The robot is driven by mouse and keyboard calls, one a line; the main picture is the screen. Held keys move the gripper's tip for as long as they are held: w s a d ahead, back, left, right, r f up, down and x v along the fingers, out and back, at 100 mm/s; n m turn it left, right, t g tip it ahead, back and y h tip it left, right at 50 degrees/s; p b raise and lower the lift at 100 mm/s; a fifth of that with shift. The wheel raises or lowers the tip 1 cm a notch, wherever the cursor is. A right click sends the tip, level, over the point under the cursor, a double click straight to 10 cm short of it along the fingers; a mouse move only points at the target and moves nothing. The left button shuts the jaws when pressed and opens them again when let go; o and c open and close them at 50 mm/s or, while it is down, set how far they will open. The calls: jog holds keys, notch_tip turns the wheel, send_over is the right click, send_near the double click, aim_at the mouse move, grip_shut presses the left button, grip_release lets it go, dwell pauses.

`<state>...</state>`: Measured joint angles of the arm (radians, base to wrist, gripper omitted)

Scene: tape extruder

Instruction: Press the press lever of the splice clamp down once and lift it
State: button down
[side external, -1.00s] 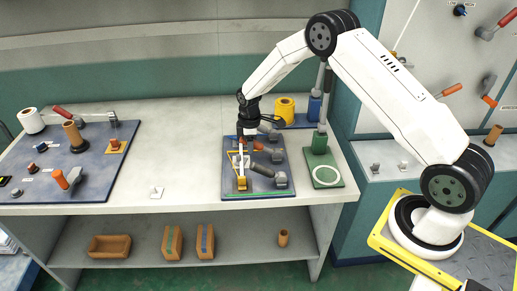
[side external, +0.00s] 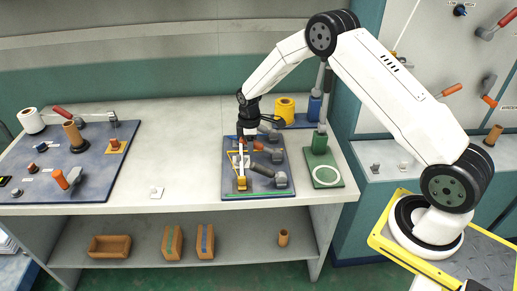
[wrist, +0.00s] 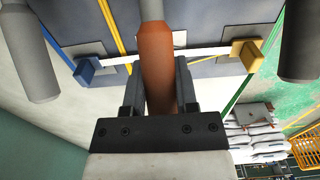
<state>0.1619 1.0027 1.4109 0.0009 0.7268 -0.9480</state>
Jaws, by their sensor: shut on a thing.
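The press lever has an orange-brown handle (wrist: 158,70) on a grey rod, seen close up in the wrist view. My gripper (wrist: 157,85) has one dark finger on each side of this handle and is shut on it. In the side external view my gripper (side external: 243,139) is low over the far left part of the blue-grey splice board (side external: 273,189), and the handle is small there. A pale strip (wrist: 213,51) runs across behind the handle, between a blue clip (wrist: 86,71) and a yellow clip (wrist: 247,54). The lever's exact angle is hard to tell.
Grey handles (wrist: 36,60) flank the lever on the board. A yellow roll (side external: 284,108) and a green stand (side external: 321,170) are behind and right of the board. Another tool board (side external: 95,180) lies at the left; the bench between is mostly clear.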

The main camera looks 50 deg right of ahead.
aim_at(258, 142)
jog(key=shift+s+d+r, duration=0.1)
jog(key=shift+r, duration=0.15)
jog(key=shift+s+d+r+t+y, duration=0.3)
jog(key=shift+r+t+y, duration=0.2)
jog(key=shift+t+y, duration=0.15)
jog(key=shift+s+d+r+t+y, duration=0.3)
jog(key=shift+r+t+y, duration=0.1)
jog(key=shift+t+y, duration=0.1)
jog(key=shift+s+d+r+t+y, duration=0.2)
jog(key=shift+d+r+t+y, duration=0.05)
jog(key=shift+r+t+y, duration=0.2)
jog(key=shift+s+d+r+t+y, duration=0.5)
jog(key=shift+s+d+t+y, duration=0.2)
jog(key=shift+t+y, duration=0.1)
jog(key=shift+s+d+r+t+y, duration=0.3)
jog(key=shift+s+d+t+y, duration=0.4)
jog(key=shift+t+y, duration=0.2)
jog(key=shift+c, duration=1.9)
grip_release()
